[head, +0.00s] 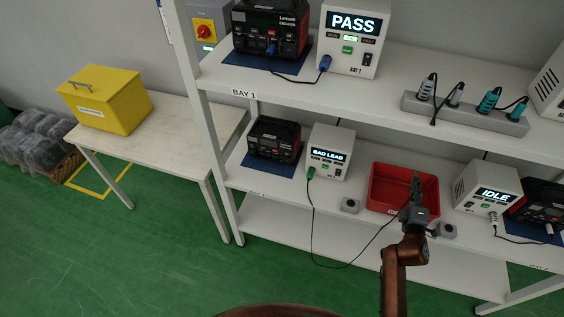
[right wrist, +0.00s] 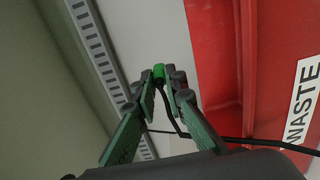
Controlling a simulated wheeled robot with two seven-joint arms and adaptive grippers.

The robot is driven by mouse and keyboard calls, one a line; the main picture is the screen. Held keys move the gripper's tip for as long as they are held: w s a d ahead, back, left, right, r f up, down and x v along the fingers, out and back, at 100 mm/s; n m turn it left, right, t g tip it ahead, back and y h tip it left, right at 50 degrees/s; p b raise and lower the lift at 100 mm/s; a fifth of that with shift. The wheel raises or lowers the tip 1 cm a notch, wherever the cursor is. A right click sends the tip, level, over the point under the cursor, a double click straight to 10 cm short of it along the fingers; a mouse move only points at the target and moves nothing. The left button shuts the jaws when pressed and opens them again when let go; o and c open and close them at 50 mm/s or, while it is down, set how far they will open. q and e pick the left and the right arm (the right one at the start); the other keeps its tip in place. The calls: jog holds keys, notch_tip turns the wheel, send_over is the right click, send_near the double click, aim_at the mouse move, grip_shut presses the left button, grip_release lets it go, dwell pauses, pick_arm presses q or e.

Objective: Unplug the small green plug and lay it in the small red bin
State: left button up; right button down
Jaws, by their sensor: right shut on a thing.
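My right gripper (head: 416,178) reaches up in front of the red bin (head: 375,188) on the lower shelf, its fingers overlapping the bin's right part. In the right wrist view the gripper (right wrist: 166,78) is shut on a small bright green plug (right wrist: 158,72) at its fingertips. A black cable runs from there past the bin, whose red wall (right wrist: 218,60) is beside the fingers. I cannot tell whether the plug is over the bin's inside. Another green plug (head: 311,172) sits in the front of the BAD LEAD box (head: 330,145). My left gripper is not in view.
Small grey blocks (head: 350,205) stand either side of the bin. The IDLE box (head: 487,188) is to its right. The upper shelf (head: 300,88) carries a PASS box (head: 352,40) and a power strip (head: 465,112). The black cable (head: 318,255) hangs below the lower shelf's edge.

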jog(key=shift+r, duration=0.1)
jog(key=c, duration=1.9)
grip_release()
jog(key=v, duration=1.2)
jog(key=shift+s+d, duration=0.1)
